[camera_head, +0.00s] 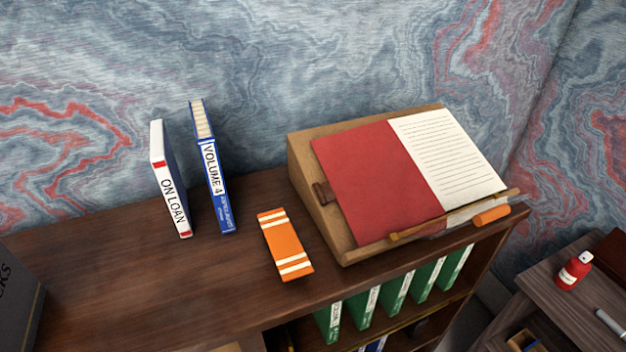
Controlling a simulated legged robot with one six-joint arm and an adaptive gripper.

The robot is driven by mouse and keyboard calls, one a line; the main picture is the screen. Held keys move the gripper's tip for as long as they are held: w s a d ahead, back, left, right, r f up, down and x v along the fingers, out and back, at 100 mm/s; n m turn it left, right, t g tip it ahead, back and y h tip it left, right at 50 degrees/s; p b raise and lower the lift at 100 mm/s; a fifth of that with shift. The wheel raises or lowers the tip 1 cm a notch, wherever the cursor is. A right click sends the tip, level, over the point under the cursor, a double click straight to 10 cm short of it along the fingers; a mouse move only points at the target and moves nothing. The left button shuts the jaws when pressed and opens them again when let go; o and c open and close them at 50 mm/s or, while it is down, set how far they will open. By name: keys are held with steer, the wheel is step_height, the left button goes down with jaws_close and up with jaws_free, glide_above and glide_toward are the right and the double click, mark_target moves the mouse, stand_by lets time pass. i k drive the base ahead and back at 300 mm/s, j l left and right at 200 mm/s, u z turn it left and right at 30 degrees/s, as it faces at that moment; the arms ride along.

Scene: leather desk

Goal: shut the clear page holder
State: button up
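A wooden book stand (300,165) sits at the right of the desk top, sloped toward the front. An open book lies on it, with a red left side (375,180) and a lined white page (450,155) on the right. Along the stand's front edge runs a thin wooden rod (410,235). The clear page holder (462,216) seems to be the see-through strip by this rod, with an orange tab (491,215) at its right. It appears folded down off the pages, though its outline is hard to see. My gripper is not in view.
A white "ON LOAN" book (171,190) and a blue "VOLUME 4" book (213,175) stand upright at the left. An orange striped book (285,245) lies near the stand. Green binders (395,293) fill the shelf below. The left desk top (100,260) is mostly clear.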

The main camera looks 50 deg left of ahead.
mark_target(484, 210)
steer(key=u, duration=1.7)
steer(key=k, duration=0.25)
steer(key=z, duration=0.05)
